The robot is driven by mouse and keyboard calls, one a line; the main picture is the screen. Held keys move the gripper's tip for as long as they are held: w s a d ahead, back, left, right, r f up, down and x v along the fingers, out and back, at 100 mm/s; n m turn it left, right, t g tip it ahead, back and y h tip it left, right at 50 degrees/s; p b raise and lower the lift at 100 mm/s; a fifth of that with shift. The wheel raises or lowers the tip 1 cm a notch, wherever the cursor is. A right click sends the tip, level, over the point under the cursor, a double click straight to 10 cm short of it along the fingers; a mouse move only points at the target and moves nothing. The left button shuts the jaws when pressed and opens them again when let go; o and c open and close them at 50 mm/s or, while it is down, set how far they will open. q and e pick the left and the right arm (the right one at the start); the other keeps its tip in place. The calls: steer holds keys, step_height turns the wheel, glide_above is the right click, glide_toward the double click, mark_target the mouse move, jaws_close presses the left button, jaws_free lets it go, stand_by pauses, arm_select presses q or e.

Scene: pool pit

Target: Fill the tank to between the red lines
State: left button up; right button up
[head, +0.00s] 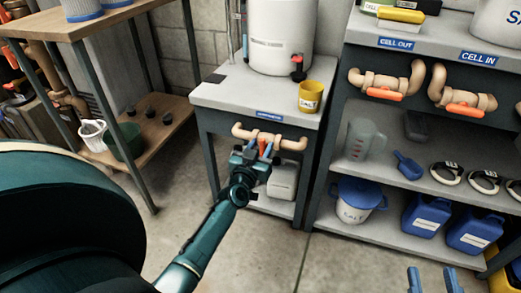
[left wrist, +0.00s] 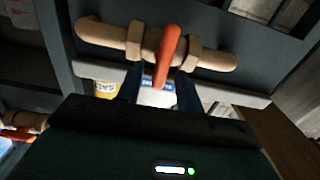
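The white tank (head: 282,38) stands on a grey stand (head: 262,98) with a thin vertical tube along its left side. The red lines and the water level cannot be made out. Below the stand top runs a tan pipe (head: 288,143) with an orange valve handle (head: 266,147), turned across the pipe. The handle also shows in the left wrist view (left wrist: 168,48). My left gripper (head: 262,149) is open at this valve, its fingers on either side of the handle's end with gaps. My right gripper (head: 433,279) is open and empty at the bottom right.
A yellow cup (head: 311,97) stands on the stand top. On the right, a shelf unit (head: 425,55) carries two more orange-handled pipes (head: 463,108), a clear jug (head: 361,139), a blue scoop (head: 408,165) and a salt bucket (head: 356,200). The floor between is clear.

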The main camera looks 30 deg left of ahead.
arm_select(q)
steer(key=shift+w, duration=0.2)
steer(key=shift+c, duration=0.2)
jaws_close()
stand_by(0.4)
steer(key=n, duration=0.3)
steer(key=shift+s+a, duration=0.1)
steer(key=shift+a, duration=0.15)
steer(key=shift+a+f+n, duration=0.15)
steer(key=shift+a+n, duration=0.05)
steer(key=shift+n, duration=1.3)
